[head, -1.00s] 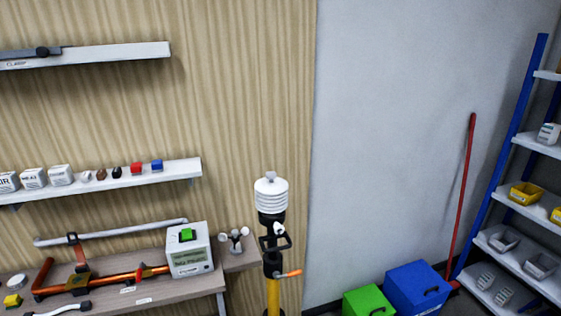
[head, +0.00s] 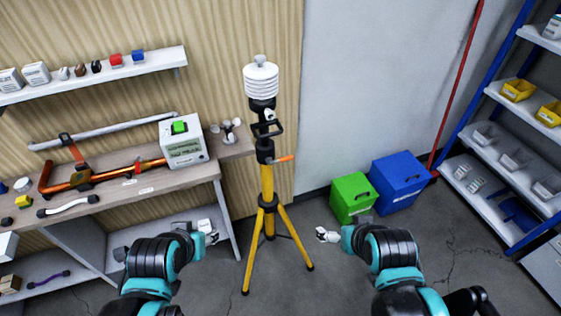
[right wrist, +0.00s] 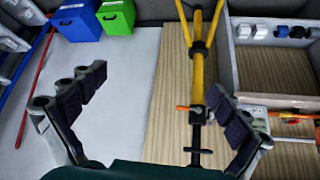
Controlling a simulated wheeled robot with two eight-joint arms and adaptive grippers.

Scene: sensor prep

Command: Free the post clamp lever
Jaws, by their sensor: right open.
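A yellow tripod post (head: 267,185) stands on the floor in the head view, with a black clamp (head: 264,151) and an orange-tipped lever (head: 285,158) sticking out to the right. A white ribbed sensor (head: 261,80) tops the post. In the right wrist view the lever (right wrist: 184,108) and the yellow post (right wrist: 197,65) show beyond my spread fingers, near the right one in the picture. My right gripper (head: 327,235) is open and empty, right of the tripod and apart from it. My left gripper (head: 207,228) is left of the tripod; its jaws are too small to judge.
A bench (head: 105,203) with a white device (head: 183,143) and an orange pipe assembly (head: 100,175) stands left of the tripod. Green (head: 352,197) and blue (head: 400,182) bins are on the floor behind, right of it. A blue-framed shelf (head: 500,150) stands far right.

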